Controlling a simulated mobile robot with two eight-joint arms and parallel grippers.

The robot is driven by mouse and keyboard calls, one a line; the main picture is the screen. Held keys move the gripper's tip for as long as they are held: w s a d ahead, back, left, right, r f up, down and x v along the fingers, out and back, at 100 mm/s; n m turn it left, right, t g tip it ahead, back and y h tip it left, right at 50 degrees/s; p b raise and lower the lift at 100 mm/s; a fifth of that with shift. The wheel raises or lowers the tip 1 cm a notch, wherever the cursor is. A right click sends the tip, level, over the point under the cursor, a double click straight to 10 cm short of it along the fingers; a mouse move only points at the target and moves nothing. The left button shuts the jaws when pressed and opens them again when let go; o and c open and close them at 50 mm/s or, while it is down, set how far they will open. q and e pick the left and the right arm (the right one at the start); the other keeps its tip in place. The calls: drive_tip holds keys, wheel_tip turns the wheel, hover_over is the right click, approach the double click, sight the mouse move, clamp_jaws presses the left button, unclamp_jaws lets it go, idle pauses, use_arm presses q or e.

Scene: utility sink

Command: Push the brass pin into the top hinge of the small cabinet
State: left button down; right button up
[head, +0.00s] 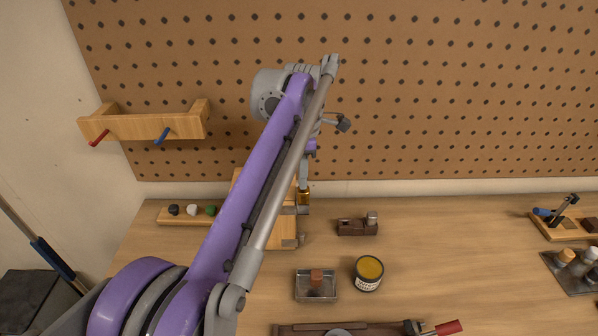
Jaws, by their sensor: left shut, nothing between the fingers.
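The small cabinet (282,232) is a pale wooden box on the bench, partly hidden behind my left arm. Its top hinge (297,210) is a grey fitting at the upper right edge, and a lower hinge (292,242) sits beneath it. The brass pin (304,197) stands upright at the top hinge, with part of it above the fitting; how deep it sits I cannot tell. My left gripper (304,184) points down directly over the pin, shut and empty, its tips at or very near the pin's top. Whether they touch is unclear. My right gripper is out of view.
A wooden block plane (357,226), a metal tray (316,286) and a yellow-topped tin (368,272) stand right of and in front of the cabinet. A long clamp-like tool (365,329) lies at the front. A pegboard (430,90) rises behind. The bench's centre right is clear.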

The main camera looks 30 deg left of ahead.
use_arm(q)
drive_tip(key=shift+f, duration=0.3)
drive_tip(key=shift+w+d, duration=0.1)
drive_tip(key=shift+w, duration=0.05)
drive_tip(key=shift+f, duration=0.3)
drive_tip(key=shift+r+p, duration=0.8)
drive_tip(key=shift+r, duration=0.8)
